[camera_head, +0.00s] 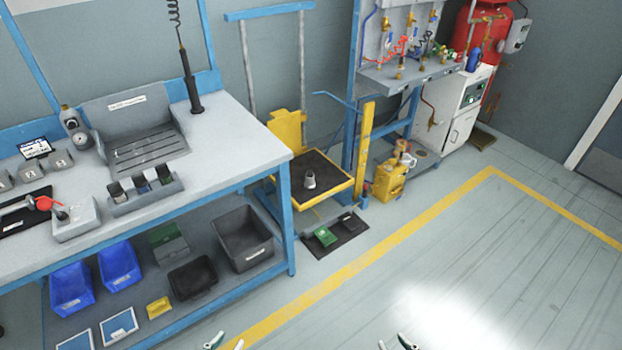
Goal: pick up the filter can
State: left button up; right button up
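A small whitish can-like object (309,180) stands on the dark top of a yellow lift cart (338,187), right of the workbench; it may be the filter can, but it is too small to tell. My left gripper (225,343) shows only its fingertips at the bottom edge. The tips are apart with nothing visible between them. My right gripper (396,344) also shows only its fingertips at the bottom edge, further right, apart and empty. Both grippers are far from the cart, over the floor on the near side.
The blue-framed workbench (232,135) fills the left, with a grey slotted rack (150,197) on top and bins (119,265) below. A dark mat (345,238) with green and black pedals lies before the cart. A yellow canister (392,180) stands beyond. The right floor is open.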

aim_at(310, 183)
jog(key=i+l+u, duration=0.1)
jog(key=i+l, duration=0.5)
jog(key=l, duration=0.2)
jog(key=i+l+u, duration=0.15)
jog(key=l, duration=0.3)
jog(key=i+l+u, duration=0.1)
jog(key=i+l, duration=0.5)
jog(key=l, duration=0.3)
jog(key=i+l+u, duration=0.15)
jog(key=l, duration=0.35)
jog(key=i+l, duration=0.35)
jog(key=l, duration=0.15)
jog(key=i+l+u, duration=0.15)
jog(key=l, duration=0.35)
jog(key=i+l+u, duration=0.1)
jog(key=i, duration=0.55)
